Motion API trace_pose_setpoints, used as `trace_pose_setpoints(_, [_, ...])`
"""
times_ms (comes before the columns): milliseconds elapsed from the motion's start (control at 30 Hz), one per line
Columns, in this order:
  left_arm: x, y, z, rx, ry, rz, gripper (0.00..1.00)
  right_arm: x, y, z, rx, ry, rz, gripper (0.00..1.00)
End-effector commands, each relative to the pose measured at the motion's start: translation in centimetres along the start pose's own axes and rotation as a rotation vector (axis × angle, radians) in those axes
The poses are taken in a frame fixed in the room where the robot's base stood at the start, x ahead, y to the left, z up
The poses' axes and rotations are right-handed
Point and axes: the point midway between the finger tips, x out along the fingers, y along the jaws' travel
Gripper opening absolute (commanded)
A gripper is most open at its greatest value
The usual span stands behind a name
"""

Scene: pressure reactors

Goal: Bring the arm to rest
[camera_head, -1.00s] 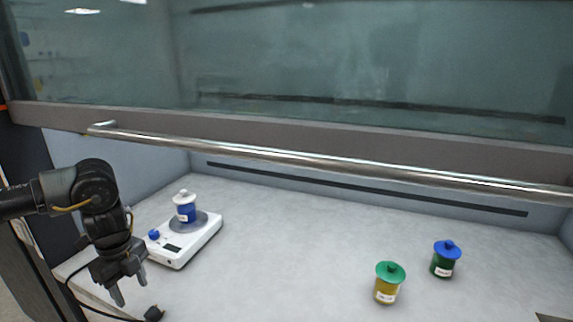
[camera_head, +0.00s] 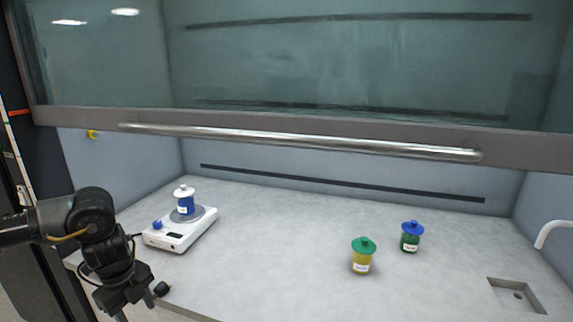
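My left arm comes in from the left, and its gripper (camera_head: 136,314) points down at the front left edge of the worktop. The fingertips are cut off by the bottom of the picture; the visible fingers stand apart with nothing seen between them. My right gripper is not in view. A blue reactor with a white lid (camera_head: 185,203) stands upright on the round plate of a white hotplate (camera_head: 181,234). A yellow reactor with a green lid (camera_head: 362,258) and a green reactor with a blue lid (camera_head: 410,238) stand upright on the worktop, right of centre.
A raised glass sash with a metal bar (camera_head: 300,139) crosses above the worktop (camera_head: 280,240). A sink (camera_head: 516,295) and a white tap (camera_head: 552,233) are at the right. A black plug (camera_head: 161,289) lies near the gripper. The middle of the worktop is clear.

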Motion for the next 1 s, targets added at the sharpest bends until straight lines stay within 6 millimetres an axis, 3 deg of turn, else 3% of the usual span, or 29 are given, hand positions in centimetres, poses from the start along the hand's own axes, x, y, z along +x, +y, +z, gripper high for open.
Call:
trace_pose_setpoints(267, [4.8, -2.9, -6.9, 0.149, 0.080, -0.109, 0.49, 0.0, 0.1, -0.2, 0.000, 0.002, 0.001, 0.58])
trace_pose_setpoints(367, [6.8, -4.0, -10.8, 0.205, 0.133, -0.175, 0.49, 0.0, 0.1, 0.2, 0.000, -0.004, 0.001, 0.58])
trace_pose_setpoints(533, [9.8, -5.6, -20.2, 0.262, 0.277, -0.344, 0.49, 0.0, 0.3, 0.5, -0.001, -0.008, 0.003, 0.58])
trace_pose_setpoints(700, [10.2, -6.6, -29.0, 0.193, 0.439, -0.539, 0.49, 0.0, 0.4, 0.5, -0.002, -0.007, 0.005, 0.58])
trace_pose_setpoints(800, [9.4, -6.8, -32.8, 0.079, 0.527, -0.645, 0.49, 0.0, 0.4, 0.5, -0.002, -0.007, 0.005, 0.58])
trace_pose_setpoints(900, [8.4, -6.8, -34.8, -0.100, 0.595, -0.734, 0.49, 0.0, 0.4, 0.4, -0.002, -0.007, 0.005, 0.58])
trace_pose_setpoints(1000, [7.8, -6.3, -34.6, -0.329, 0.628, -0.786, 0.49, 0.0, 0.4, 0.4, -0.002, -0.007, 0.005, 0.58])
